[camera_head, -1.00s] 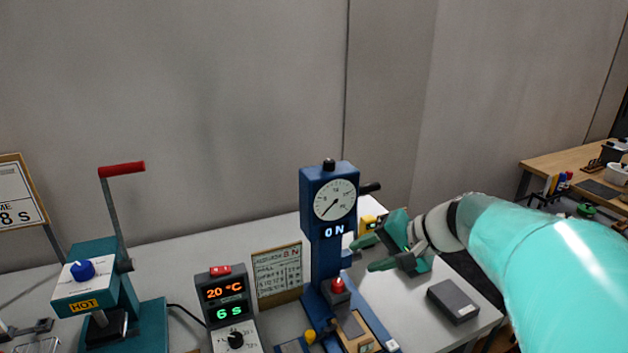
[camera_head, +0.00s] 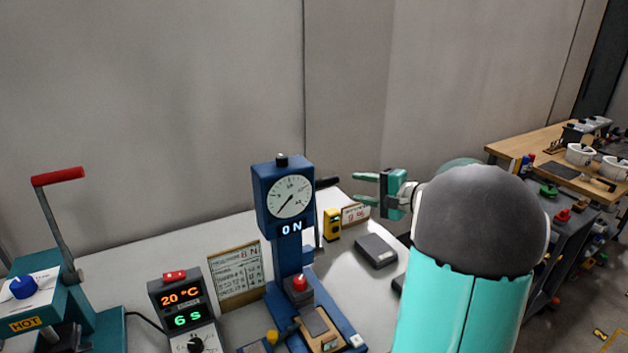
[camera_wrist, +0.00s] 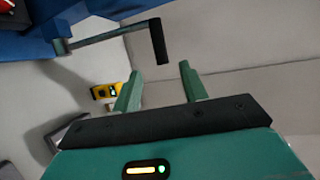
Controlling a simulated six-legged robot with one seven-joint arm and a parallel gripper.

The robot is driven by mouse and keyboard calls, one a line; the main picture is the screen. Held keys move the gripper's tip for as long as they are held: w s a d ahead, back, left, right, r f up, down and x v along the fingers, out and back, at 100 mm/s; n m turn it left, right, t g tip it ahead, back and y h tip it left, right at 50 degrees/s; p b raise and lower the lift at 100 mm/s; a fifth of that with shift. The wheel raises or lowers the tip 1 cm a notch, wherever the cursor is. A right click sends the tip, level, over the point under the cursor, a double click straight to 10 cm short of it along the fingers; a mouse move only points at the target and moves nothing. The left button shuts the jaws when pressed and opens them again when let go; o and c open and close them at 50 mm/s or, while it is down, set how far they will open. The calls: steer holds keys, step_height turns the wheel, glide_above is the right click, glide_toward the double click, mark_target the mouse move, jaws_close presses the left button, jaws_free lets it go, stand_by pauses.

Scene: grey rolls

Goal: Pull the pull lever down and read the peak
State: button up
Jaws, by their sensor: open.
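The blue pull tester (camera_head: 292,255) stands on the grey table with a round white dial (camera_head: 289,196) and an "ON" display (camera_head: 292,228). The dial's needle points to the lower left. The pull lever (camera_head: 327,182) sticks out from the tester's right side, near dial height. In the wrist view its black grip (camera_wrist: 158,42) hangs at the end of a grey arm (camera_wrist: 97,40). My green gripper (camera_head: 358,188) is open and empty, right of the lever and apart from it. In the wrist view the grip is beyond my fingertips (camera_wrist: 160,72), roughly in line with the gap.
A yellow device (camera_head: 332,225) and a dark grey box (camera_head: 376,251) lie on the table below my gripper. A small sign (camera_head: 355,214) stands behind. A red-lit timer box (camera_head: 183,305), a card (camera_head: 236,274) and a teal press (camera_head: 95,325) are to the left.

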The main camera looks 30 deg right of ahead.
steer(key=x, duration=1.3)
steer(key=shift+a, duration=0.3)
jaws_close()
